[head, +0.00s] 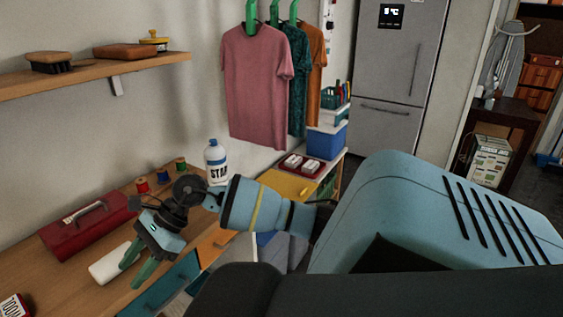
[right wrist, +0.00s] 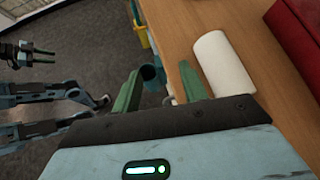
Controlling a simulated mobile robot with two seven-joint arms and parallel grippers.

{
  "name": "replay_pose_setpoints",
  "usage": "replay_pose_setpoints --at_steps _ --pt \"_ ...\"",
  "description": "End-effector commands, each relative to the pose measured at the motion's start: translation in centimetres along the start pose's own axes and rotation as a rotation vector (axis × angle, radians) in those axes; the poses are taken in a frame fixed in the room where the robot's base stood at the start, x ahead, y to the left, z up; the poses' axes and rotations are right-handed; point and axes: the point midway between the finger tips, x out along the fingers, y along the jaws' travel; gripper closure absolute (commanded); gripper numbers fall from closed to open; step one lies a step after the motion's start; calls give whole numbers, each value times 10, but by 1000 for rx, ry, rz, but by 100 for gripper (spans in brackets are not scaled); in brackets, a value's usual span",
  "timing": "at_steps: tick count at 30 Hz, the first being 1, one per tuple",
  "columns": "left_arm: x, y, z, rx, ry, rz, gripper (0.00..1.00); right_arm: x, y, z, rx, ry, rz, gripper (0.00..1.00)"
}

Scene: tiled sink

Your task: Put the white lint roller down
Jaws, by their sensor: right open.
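The white lint roller (head: 110,263) lies on the wooden worktop near its front edge, in front of the red toolbox. It also shows in the right wrist view as a white cylinder (right wrist: 222,62) on the wood. My right gripper (head: 134,274) is open, its green fingers pointing down just beside the roller. In the right wrist view the space between the fingers (right wrist: 160,72) is empty and the roller lies outside them.
The red toolbox (head: 88,224), several thread spools (head: 162,175) and a white bottle (head: 215,160) stand behind on the worktop (head: 30,270). Drawers (head: 168,283) are below its front edge. A shelf (head: 100,72) with brushes hangs above.

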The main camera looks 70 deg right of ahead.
Motion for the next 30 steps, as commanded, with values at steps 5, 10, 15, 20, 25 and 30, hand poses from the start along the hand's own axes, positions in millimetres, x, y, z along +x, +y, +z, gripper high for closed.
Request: replay_pose_setpoints --at_steps 5,10,15,20,25,30 --pt "0 0 2 -1 -3 0 64 71 72 8 557 -419 123 57" --pt "0 0 1 -1 -3 0 64 98 111 -8 1214 -734 176 57" --pt "0 0 0 -1 0 0 64 116 151 -68 1951 -969 144 57" --pt "2 0 -2 -1 5 -1 64 132 223 -150 2678 -1119 5 57" --pt "3 -1 -4 0 9 -1 64 141 324 -215 -2583 930 191 57" --pt "3 -1 -5 0 9 -1 64 143 388 -236 -2293 761 277 57"
